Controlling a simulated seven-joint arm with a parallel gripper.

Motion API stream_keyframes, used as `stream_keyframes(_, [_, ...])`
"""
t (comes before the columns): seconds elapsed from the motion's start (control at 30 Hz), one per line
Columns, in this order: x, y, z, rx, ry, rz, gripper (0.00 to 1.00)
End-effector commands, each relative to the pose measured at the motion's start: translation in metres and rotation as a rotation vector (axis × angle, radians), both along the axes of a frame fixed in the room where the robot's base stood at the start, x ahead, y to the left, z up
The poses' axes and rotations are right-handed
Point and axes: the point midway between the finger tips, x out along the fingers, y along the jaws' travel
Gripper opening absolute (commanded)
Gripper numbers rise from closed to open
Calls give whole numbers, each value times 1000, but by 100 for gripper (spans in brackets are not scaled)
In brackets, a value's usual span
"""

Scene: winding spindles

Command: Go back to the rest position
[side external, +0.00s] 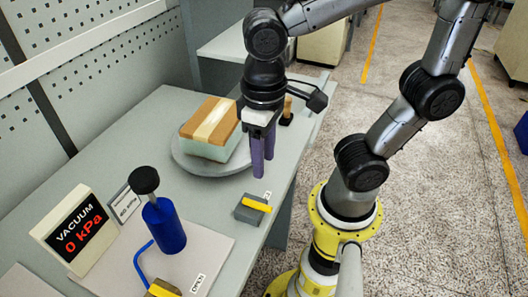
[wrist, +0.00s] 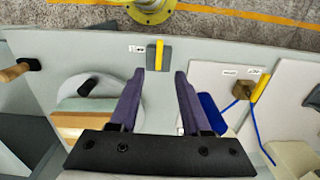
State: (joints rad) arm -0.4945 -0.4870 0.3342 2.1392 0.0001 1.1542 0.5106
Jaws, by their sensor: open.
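My gripper (side external: 264,166) hangs from the arm over the right part of the grey bench (side external: 135,117), fingers pointing down. Its two purple fingers are apart with nothing between them, as the wrist view also shows (wrist: 160,80). In the side view it is to the right of a banded box (side external: 211,122) and above a small grey block with a yellow lever (side external: 252,209). In the wrist view this block (wrist: 159,55) lies beyond the fingertips, apart from them.
The banded box sits on a round grey turntable (side external: 187,160). A vacuum display reading 0 kPa (side external: 75,235), a blue cylinder with a black knob (side external: 163,228) and a yellow-handled valve (side external: 162,289) stand at front left. A wooden-handled piece (side external: 287,108) stands behind the gripper.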

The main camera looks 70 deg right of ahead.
Motion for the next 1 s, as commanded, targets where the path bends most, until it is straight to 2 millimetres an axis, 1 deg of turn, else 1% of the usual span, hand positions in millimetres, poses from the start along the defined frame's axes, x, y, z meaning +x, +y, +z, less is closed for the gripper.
stream_keyframes(0.13, [0, 0, 5, 0, 0, 0, 48])
stream_keyframes(0.5, [0, 0, 5, 0, 0, 0, 48])
stream_keyframes(0.6, [2, -4, 6, 2, -4, -20, 48])
stream_keyframes(0.67, [4, -10, 10, 11, -22, -56, 48])
stream_keyframes(0.77, [4, -30, 20, 35, -79, -155, 48])
stream_keyframes(0.83, [2, -47, 27, 55, -149, -205, 48])
stream_keyframes(0.9, [-1, -63, 32, 65, -226, -226, 48])
stream_keyframes(1.0, [-6, -80, 36, 60, -335, -216, 48])
